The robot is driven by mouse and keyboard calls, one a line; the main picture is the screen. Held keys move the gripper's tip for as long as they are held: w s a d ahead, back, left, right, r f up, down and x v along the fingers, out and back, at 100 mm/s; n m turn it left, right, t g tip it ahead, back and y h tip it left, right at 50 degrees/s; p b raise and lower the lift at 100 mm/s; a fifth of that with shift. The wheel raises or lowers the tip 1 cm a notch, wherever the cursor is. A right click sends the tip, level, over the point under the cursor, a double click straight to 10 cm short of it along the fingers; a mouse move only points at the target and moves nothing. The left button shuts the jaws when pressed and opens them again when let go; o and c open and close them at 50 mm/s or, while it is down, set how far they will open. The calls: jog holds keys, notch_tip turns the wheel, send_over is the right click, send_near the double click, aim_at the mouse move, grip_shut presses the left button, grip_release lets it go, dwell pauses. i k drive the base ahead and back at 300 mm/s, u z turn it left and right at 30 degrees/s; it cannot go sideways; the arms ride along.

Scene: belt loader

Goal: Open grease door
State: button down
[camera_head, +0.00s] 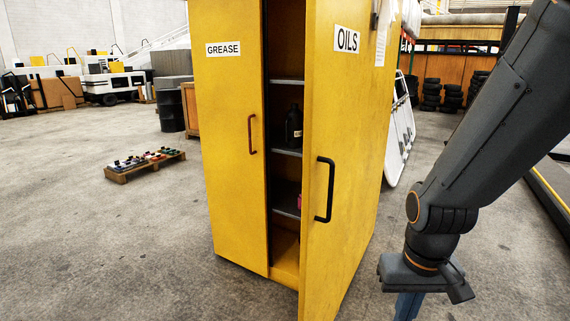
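The yellow cabinet (285,262) stands upright in the middle of the view. Its left door, the grease door (222,150), carries a "GREASE" label and looks shut. The grease door's reddish-brown handle (251,134) is near that door's right edge. The right door, the oils door (345,120), is labelled "OILS", has a black handle (325,189) and is swung open towards me. My gripper (408,306) is at the lower right, to the right of the oils door, apart from both handles and pointing down. Its fingertips are cut off by the bottom edge.
Through the gap, cabinet shelves (287,152) show, with a dark bottle (294,127) on one. The open oils door stands between my arm and the grease door. A low pallet (146,166) with small coloured items lies at the left. The floor in front of the grease door is clear.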

aim_at(226, 38)
jog(key=u, duration=0.15)
jog(key=i, duration=1)
jog(key=z, duration=2.55)
jog(key=k, duration=1.1)
jog(key=u, duration=2.1)
jog(key=i, duration=0.35)
jog(key=u, duration=0.1)
